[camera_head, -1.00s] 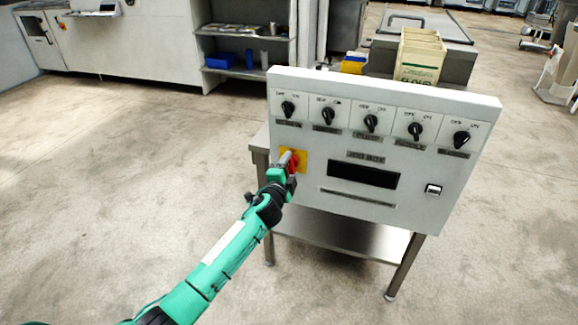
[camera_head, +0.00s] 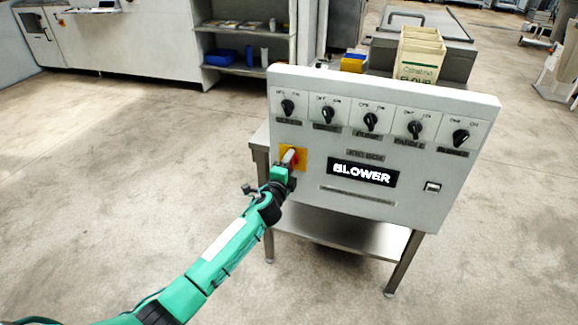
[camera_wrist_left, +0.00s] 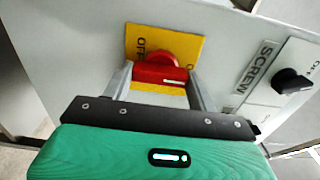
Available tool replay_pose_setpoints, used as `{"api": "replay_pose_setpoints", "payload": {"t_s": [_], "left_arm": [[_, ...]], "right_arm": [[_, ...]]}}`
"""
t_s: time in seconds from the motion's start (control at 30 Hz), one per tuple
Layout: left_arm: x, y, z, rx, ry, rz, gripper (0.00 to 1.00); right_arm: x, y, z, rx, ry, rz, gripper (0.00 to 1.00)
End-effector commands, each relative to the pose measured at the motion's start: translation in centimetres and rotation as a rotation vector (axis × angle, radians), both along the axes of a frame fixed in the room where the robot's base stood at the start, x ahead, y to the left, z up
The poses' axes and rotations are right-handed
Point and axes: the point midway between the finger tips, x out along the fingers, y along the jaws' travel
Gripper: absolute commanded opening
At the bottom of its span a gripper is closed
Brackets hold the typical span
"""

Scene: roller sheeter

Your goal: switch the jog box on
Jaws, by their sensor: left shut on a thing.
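The jog box (camera_head: 330,205) is a light grey panel standing on a metal table. Its display (camera_head: 363,174) is lit and reads "BLOWER". A red rotary switch on a yellow plate (camera_head: 301,152) sits at the panel's left; in the left wrist view the red handle (camera_wrist_left: 160,72) lies between the two fingers. My left gripper (camera_head: 289,162) is shut on this red handle (camera_wrist_left: 160,72). The plate's "OFF" lettering shows left of the handle; the other label is mostly hidden. My right gripper is not in view.
A row of several black knobs (camera_head: 370,121) runs along the panel's top. A small switch (camera_head: 432,187) is at its lower right. Flour bags (camera_head: 420,55) stand behind the box. Open floor (camera_head: 120,180) lies to the left.

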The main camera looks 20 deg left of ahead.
Motion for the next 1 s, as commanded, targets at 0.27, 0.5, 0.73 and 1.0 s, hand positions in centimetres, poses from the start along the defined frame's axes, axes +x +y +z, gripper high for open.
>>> {"api": "replay_pose_setpoints", "payload": {"t_s": [0.27, 0.5, 0.73, 1.0], "left_arm": [[0.0, 0.0, -0.1, 0.002, 0.001, 0.0, 0.8], [-0.3, 0.0, -0.1, 0.001, 0.001, 0.0, 0.8], [-3.4, 0.1, -0.1, 0.003, 0.002, -0.001, 0.8], [-8.9, 0.3, -0.2, 0.002, 0.003, 0.0, 0.8]], "right_arm": [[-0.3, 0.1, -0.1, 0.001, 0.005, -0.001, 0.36], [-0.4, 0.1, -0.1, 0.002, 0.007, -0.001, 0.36], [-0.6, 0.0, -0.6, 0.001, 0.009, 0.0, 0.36], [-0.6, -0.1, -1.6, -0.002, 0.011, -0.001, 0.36]]}}
